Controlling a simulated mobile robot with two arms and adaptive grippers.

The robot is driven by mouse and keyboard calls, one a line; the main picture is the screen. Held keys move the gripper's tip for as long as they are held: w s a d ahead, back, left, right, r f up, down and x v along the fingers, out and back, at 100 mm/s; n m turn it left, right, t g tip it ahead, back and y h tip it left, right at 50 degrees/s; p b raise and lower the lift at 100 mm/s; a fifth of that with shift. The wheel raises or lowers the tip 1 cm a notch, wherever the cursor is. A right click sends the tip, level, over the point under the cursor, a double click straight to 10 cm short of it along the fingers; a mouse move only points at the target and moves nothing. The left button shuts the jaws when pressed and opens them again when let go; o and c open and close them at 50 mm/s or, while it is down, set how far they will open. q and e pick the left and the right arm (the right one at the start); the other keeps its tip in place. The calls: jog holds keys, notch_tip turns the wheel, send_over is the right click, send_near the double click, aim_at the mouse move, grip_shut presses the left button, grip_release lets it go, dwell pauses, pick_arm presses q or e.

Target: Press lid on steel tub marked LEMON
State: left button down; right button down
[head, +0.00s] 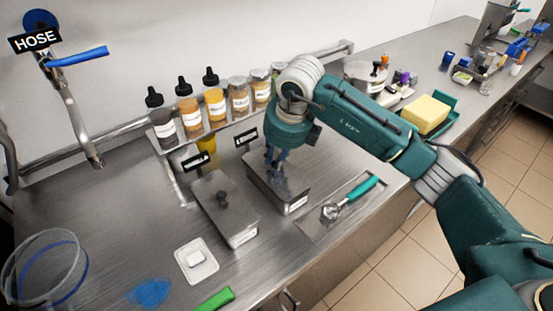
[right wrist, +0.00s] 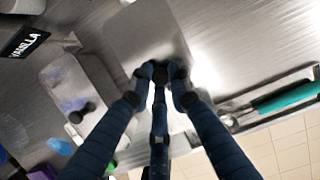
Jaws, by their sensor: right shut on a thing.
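The steel tub (head: 291,207) under my right arm stands behind a white front label. A second lidded tub (head: 242,236) with dark knobs stands to the left, near the VANILLA sign (head: 198,162). My left gripper is not in view.
Labelled jars and bottles (head: 215,103) stand on a shelf behind. A teal-handled scoop (head: 350,197) lies on a tray to the right. A white dish (head: 196,260), a blue cloth (head: 150,292) and a clear bucket (head: 45,270) are at the left front.

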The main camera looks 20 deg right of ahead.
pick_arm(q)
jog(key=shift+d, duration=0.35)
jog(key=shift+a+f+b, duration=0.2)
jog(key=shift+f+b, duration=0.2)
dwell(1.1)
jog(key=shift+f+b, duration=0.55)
pick_arm(e)
jog(key=shift+f, duration=0.15)
dwell(0.5)
dwell(0.4)
jog(key=c, duration=1)
grip_release()
jog(key=shift+c, duration=0.2)
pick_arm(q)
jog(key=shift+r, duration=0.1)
pick_arm(e)
jog(key=shift+r+p, duration=1.85)
jog(key=shift+r, duration=1.7)
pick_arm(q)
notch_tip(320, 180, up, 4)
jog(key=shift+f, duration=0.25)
